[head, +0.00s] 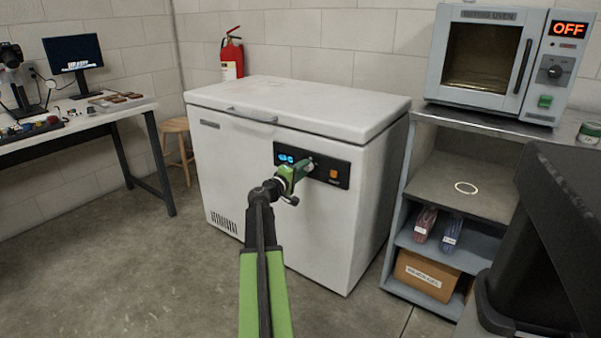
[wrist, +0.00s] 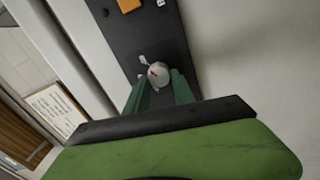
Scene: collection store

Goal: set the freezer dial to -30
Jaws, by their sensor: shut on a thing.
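The white chest freezer (head: 240,178) stands against the back wall with its lid down. Its dark control panel (head: 342,172) has a lit blue display (head: 286,158), too small to read, and an orange button (head: 334,174). My gripper (head: 306,163) is at the panel between the display and the button and covers the dial in the head view. In the wrist view, the round grey dial (wrist: 158,73) with a red pointer mark sits between the green fingertips of my gripper (wrist: 160,84), which are shut on it. The scale markings around the dial are not readable.
A shelf unit (head: 470,148) with a drying oven (head: 497,60) reading OFF stands to the right. A desk (head: 75,122) and a wooden stool (head: 178,128) are at the left. A fire extinguisher (head: 232,55) hangs behind the freezer. The floor in front is clear.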

